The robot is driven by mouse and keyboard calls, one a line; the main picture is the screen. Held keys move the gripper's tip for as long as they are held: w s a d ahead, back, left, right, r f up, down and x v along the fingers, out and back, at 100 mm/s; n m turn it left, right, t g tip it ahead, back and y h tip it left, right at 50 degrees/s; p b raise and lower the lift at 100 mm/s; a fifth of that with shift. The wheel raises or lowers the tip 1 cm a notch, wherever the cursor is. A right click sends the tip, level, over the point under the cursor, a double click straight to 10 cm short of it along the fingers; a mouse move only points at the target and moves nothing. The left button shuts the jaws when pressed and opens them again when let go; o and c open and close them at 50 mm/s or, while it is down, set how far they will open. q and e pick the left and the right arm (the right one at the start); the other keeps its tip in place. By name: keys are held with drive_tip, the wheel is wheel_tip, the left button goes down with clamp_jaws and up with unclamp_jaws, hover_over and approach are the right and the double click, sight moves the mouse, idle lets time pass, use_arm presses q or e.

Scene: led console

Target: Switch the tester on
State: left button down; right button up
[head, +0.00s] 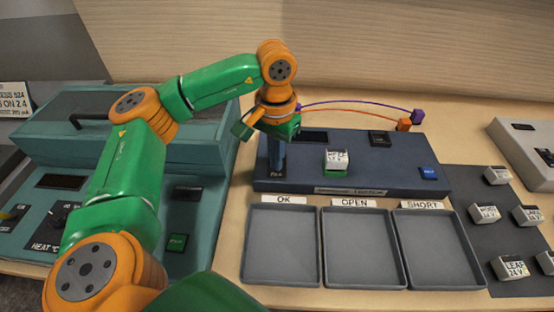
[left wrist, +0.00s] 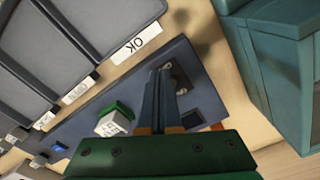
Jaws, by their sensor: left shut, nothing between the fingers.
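The tester (head: 390,182) is a dark blue sloped console at the back middle of the table; it also shows in the left wrist view (left wrist: 75,125). My left gripper (head: 277,170) is over its left end, pointing down. Its fingers are shut and empty. In the left wrist view the fingertips (left wrist: 162,74) are beside a dark square control (left wrist: 180,79) on the panel; I cannot tell whether they touch it. In the head view the fingers hide this control. A white labelled block (head: 337,158) sits on a green seat on the tester. My right gripper is not in view.
Grey trays marked OK (head: 282,250), OPEN (head: 362,255) and SHORT (head: 438,255) stand in front. A dark mat (head: 485,240) at right holds several labelled blocks. A teal machine (head: 205,215) stands left. Purple and orange leads (head: 360,105) arch behind the tester.

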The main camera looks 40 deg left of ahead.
use_arm(q)
drive_tip(key=shift+f+b, duration=0.5)
drive_tip(key=shift+f, duration=0.2)
drive_tip(key=shift+w+a, duration=0.1)
drive_tip(key=shift+w, duration=0.1)
drive_tip(key=shift+w+a+p, duration=0.25)
drive_tip(key=shift+w+p, duration=0.05)
drive_tip(key=shift+w, duration=0.05)
drive_tip(key=shift+r, duration=0.1)
drive_tip(key=shift+w+a, duration=0.1)
drive_tip(key=shift+w, duration=0.05)
drive_tip(key=shift+w+a, duration=0.25)
drive_tip(key=shift+w, duration=0.25)
